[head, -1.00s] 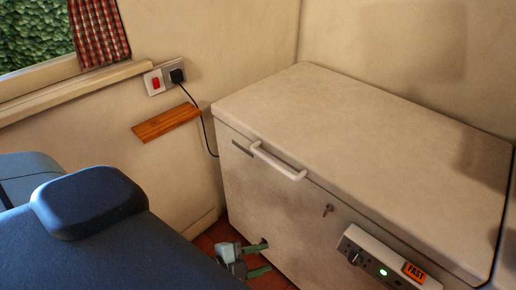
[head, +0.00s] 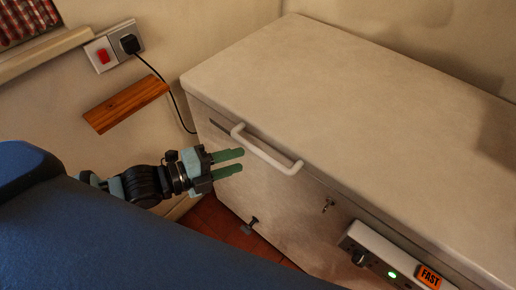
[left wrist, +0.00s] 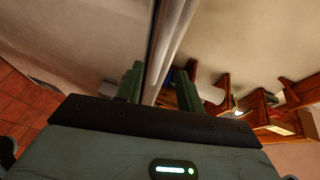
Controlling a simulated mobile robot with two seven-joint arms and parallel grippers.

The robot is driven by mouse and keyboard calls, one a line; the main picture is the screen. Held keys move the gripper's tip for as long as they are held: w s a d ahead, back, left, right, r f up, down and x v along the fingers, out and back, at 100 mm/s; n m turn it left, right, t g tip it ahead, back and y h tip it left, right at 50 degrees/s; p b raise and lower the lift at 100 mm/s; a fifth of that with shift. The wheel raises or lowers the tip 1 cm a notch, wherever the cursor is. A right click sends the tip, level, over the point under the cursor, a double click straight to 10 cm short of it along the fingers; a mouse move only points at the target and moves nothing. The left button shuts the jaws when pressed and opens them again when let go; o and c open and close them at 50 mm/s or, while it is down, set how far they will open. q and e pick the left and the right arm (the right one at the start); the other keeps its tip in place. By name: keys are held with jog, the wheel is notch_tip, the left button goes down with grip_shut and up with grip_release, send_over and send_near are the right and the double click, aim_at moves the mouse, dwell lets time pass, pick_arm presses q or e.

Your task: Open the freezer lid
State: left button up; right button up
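The white chest freezer (head: 268,208) stands against the wall, with its flat lid (head: 330,80) down and closed. A white bar handle (head: 270,152) is on the lid's front edge. My left gripper (head: 243,161) is open and empty in front of the freezer, just below and beside the handle's left end. In the left wrist view, a pale bar (left wrist: 172,40) runs up between the two green fingers of the left gripper (left wrist: 160,78), and neither finger is visibly closed on it. Whether they touch the handle is unclear. My right gripper is not in view.
A keyhole with key (head: 328,205) and a control panel with a green light (head: 392,274) and a FAST label (head: 429,277) are on the freezer front. A wall socket (head: 114,46) with a plugged cable and a small wooden ledge (head: 126,104) are at the left. Red tiles show below.

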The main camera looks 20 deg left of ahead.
aim_at(261, 151)
pick_arm(q)
jog(key=shift+x, duration=3.8)
grip_shut()
